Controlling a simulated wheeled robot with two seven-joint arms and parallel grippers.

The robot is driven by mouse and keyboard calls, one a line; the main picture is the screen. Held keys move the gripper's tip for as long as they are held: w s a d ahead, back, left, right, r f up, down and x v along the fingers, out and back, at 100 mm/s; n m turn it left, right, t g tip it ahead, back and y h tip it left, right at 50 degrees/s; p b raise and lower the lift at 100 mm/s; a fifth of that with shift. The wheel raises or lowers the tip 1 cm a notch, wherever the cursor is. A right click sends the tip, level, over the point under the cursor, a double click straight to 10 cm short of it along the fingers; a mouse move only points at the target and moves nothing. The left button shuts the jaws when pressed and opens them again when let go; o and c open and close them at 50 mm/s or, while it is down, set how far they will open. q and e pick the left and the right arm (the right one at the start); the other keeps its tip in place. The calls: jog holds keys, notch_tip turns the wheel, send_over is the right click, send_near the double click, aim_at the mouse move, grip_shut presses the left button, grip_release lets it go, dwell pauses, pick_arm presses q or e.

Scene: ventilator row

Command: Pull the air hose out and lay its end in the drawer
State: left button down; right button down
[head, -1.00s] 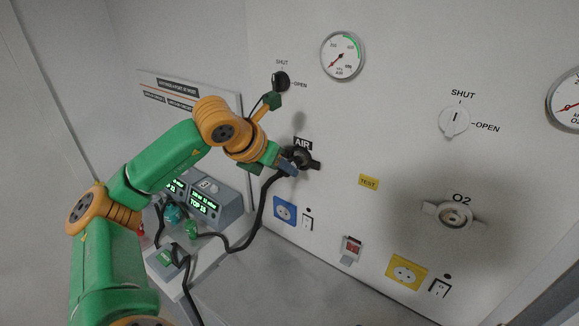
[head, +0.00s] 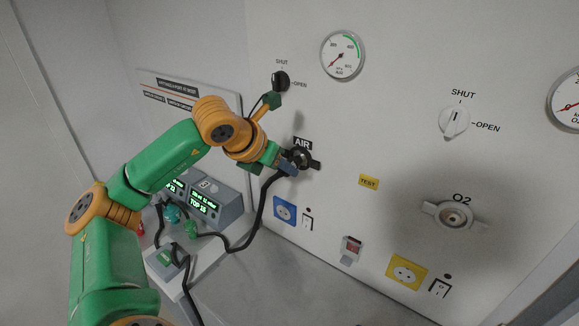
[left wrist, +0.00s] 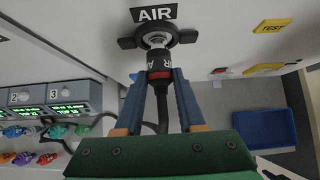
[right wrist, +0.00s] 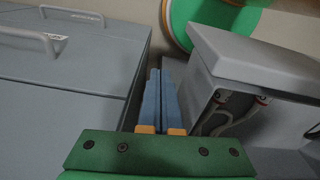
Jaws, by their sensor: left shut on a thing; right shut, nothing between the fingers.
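The air hose's black end (left wrist: 160,84), with a red band and AIR lettering, is between the fingers of my left gripper (head: 287,168). In the left wrist view its silver tip meets the black-winged AIR outlet (left wrist: 158,36); I cannot tell whether it is fully seated. The hose (head: 263,212) hangs from the gripper and curves left to the ventilator shelf. My right gripper (right wrist: 160,76) is shut and empty, beside a grey cabinet front (right wrist: 70,110) with bar handles. Whether this cabinet holds the task's drawer is unclear, and no open drawer shows there.
The grey ventilator (head: 215,205) and colored fittings stand left of the hose. Sockets, including a yellow one (head: 407,272), and the O2 outlet (head: 454,216) are on the wall. A blue bin (left wrist: 264,139) lies lower right. A grey box (right wrist: 255,75) is close right of my right gripper.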

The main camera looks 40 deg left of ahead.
pick_arm(q)
jog(key=shift+s, duration=0.1)
jog(key=shift+s+b, duration=0.4)
jog(key=shift+b, duration=0.05)
jog(key=shift+s, duration=0.1)
jog(key=shift+s+d+b, duration=0.15)
jog(key=shift+s+b, duration=0.85)
jog(key=shift+b, duration=0.05)
dwell(0.6)
